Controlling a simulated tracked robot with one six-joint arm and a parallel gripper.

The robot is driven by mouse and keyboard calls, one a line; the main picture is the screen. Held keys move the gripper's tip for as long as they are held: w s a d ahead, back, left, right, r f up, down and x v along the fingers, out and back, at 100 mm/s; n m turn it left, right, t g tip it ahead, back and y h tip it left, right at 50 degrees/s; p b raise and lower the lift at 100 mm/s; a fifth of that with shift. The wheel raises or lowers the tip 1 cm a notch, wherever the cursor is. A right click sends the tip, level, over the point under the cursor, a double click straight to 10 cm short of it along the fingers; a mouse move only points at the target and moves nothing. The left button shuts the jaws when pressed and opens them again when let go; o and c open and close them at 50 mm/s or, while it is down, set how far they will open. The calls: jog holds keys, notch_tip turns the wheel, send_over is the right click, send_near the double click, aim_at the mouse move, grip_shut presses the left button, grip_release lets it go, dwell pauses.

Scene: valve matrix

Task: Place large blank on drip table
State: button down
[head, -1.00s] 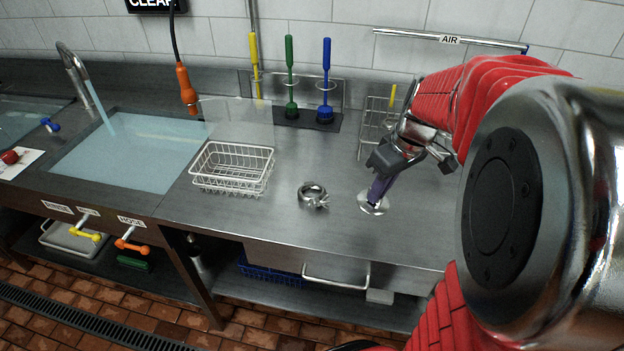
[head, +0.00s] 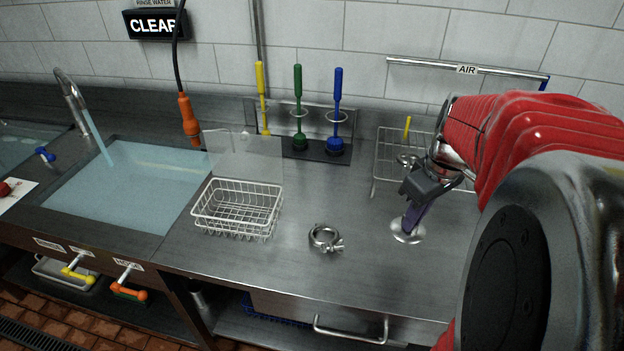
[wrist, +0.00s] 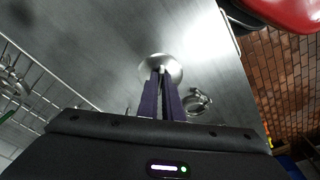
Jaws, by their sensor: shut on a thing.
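The large blank, a round shiny metal disc (head: 408,231), is at the steel drip table (head: 290,270), right of its middle. My gripper (head: 410,226) points down at it with purple fingers and is shut on it. In the wrist view the disc (wrist: 162,68) shows at the tips of the fingers (wrist: 161,82), seemingly held by a raised middle part. The disc looks level and at or very close to the table surface; I cannot tell whether it touches. The fingers hide part of it.
A metal clamp ring (head: 325,238) lies left of the disc. A white wire basket (head: 237,208) stands farther left, beside the water-filled sink (head: 130,185). A wire rack (head: 385,160) stands behind my gripper. Brushes (head: 298,105) hang at the back. Bare steel lies around the disc.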

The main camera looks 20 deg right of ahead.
jog(key=shift+s+f, duration=0.1)
jog(key=shift+f, duration=2.7)
jog(key=shift+f, duration=0.1)
jog(key=shift+a+f, duration=0.1)
jog(key=shift+f, duration=1.7)
jog(key=c, duration=1.9)
grip_release()
jog(key=shift+r, duration=0.1)
